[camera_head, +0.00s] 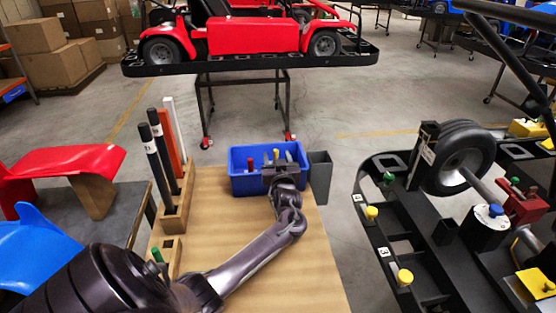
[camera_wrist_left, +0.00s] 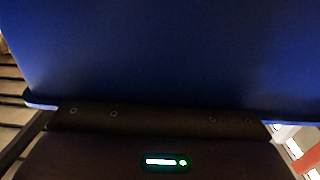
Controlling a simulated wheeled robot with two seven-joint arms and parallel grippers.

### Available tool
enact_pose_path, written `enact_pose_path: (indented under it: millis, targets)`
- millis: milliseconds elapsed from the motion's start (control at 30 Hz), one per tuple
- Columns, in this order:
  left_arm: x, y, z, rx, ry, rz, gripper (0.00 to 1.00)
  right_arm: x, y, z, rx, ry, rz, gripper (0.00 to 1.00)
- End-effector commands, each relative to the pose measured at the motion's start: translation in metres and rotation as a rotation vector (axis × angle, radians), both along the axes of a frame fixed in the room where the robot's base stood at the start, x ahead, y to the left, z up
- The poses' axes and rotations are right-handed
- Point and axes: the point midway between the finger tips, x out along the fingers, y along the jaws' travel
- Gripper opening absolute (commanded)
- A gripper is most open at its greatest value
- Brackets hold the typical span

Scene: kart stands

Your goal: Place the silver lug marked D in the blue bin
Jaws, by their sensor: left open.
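The blue bin (camera_head: 242,184) stands at the far end of the wooden table, with several small coloured pieces in it. My left gripper (camera_head: 282,169) is at the bin's near right side, overlapping its front wall in the head view. It is open, but its fingertips are hard to make out. In the left wrist view the bin's blue surface (camera_wrist_left: 160,60) fills most of the picture, very close. A light grey piece (camera_head: 289,156) shows above the gripper in the bin; I cannot read a letter on it, so I cannot tell whether it is the silver lug D.
A grey open container (camera_head: 319,178) stands just right of the bin. A wooden rack (camera_head: 175,215) with upright black, red and white bars runs along the table's left side. A black kart frame (camera_head: 410,240) with a wheel is at the right. The table's middle (camera_head: 225,235) is clear.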

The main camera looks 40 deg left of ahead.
Motion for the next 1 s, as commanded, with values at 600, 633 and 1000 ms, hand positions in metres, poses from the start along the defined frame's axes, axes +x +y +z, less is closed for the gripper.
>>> enact_pose_path:
  millis: [600, 633, 1000]
  targets:
    - [-0.061, -0.072, 0.001, -0.01, 0.014, 0.005, 0.6, -0.001, 0.003, -0.001, 0.004, 0.001, -0.002, 0.41]
    - [-0.063, -0.076, 0.001, -0.009, 0.015, 0.004, 0.6, -0.001, 0.003, -0.002, 0.004, 0.001, -0.002, 0.41]
    - [-0.077, -0.093, 0.005, -0.004, 0.012, 0.006, 0.6, -0.001, 0.003, -0.004, 0.004, 0.002, -0.002, 0.41]
